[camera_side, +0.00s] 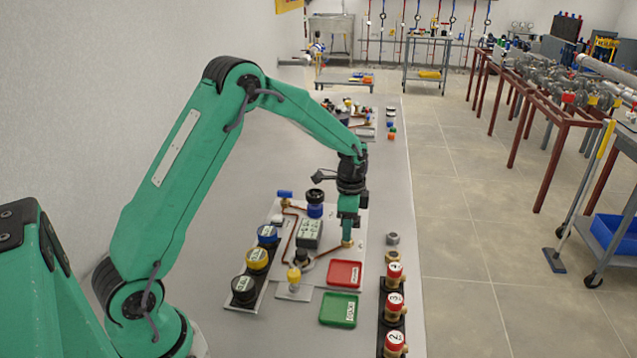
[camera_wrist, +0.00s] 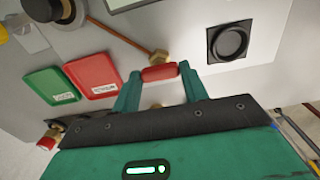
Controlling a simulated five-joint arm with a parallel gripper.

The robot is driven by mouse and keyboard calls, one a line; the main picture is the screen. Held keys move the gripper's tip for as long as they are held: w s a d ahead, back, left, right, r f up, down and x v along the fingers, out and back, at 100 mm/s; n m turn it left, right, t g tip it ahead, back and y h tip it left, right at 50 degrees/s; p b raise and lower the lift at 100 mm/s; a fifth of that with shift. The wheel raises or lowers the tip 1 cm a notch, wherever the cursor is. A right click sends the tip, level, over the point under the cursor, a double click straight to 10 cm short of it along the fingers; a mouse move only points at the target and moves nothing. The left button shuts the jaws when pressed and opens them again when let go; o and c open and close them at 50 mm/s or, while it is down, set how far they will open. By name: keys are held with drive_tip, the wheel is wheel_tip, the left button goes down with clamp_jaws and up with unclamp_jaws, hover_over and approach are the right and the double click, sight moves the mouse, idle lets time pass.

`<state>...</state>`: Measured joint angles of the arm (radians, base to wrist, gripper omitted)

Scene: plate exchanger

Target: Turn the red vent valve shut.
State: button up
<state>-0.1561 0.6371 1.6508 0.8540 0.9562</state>
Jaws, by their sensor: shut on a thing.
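The red vent valve's handle (camera_wrist: 160,73) is a short red bar between the two green fingers of my gripper (camera_wrist: 159,75) in the wrist view. The fingers are shut on its two ends. Its brass body (camera_wrist: 160,56) shows just beyond the handle, joined to a copper pipe (camera_wrist: 122,36). In the side view my gripper (camera_side: 347,224) points down over the brass fitting (camera_side: 347,243) at the right of the panel (camera_side: 359,215). There the fingers hide the red handle, and its exact angle is hard to tell.
A red tray (camera_side: 330,267) and a green tray (camera_side: 326,316) lie in front of the valve. A yellow-handled valve (camera_side: 294,274) and a grey box (camera_side: 309,234) are to the left. Numbered red-capped cylinders (camera_side: 395,305) stand along the table's right edge. A dark round socket (camera_wrist: 229,41) is nearby.

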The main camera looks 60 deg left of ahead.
drive_tip(key=shift+r, duration=0.1)
drive_tip(key=o, duration=1)
drive_tip(key=shift+r, duration=0.1)
drive_tip(key=shift+r, duration=3.75)
